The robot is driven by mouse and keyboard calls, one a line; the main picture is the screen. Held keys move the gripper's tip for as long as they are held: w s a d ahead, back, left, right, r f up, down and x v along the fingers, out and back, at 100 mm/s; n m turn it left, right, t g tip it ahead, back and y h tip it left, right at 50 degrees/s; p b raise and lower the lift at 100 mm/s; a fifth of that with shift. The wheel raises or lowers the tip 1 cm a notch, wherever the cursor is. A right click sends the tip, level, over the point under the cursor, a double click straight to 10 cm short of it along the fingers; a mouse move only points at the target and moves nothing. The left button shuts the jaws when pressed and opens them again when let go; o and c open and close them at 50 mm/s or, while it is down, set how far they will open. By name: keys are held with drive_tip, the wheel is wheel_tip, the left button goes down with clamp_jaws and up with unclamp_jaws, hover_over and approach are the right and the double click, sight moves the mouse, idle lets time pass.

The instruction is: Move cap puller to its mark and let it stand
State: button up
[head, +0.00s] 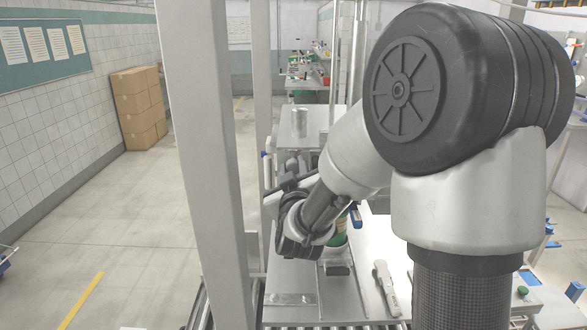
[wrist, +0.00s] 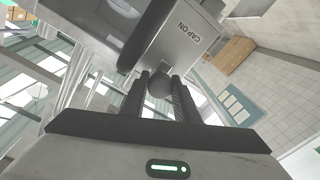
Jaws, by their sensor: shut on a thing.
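My gripper (wrist: 160,88) is shut on a dark, rounded part (wrist: 158,82), which I take to be the cap puller's grip; the rest of the tool is hard to make out. In the wrist view a grey panel lettered "CAP ON" (wrist: 190,45) lies just beyond the fingertips, with a dark bar (wrist: 152,32) across it; I cannot tell whether either belongs to the tool. In the head view my gripper (head: 284,188) is over the left side of the steel bench (head: 338,300), partly hidden by my wrist. I cannot make out the mark for certain.
A flat rectangular plate (head: 292,299) lies at the bench's near left. A pale hand tool (head: 386,288) lies right of it. A green-and-white container (head: 338,245) is partly hidden behind my arm. A silver can (head: 300,122) stands farther back. An upright post (head: 205,150) rises close on the left.

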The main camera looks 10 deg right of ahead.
drive_tip(key=shift+f+b, duration=2.5)
drive_tip(key=shift+b, duration=0.3)
clamp_jaws()
drive_tip(key=shift+r, duration=0.1)
drive_tip(key=o, duration=1.1)
unclamp_jaws()
drive_tip(key=shift+r, duration=0.1)
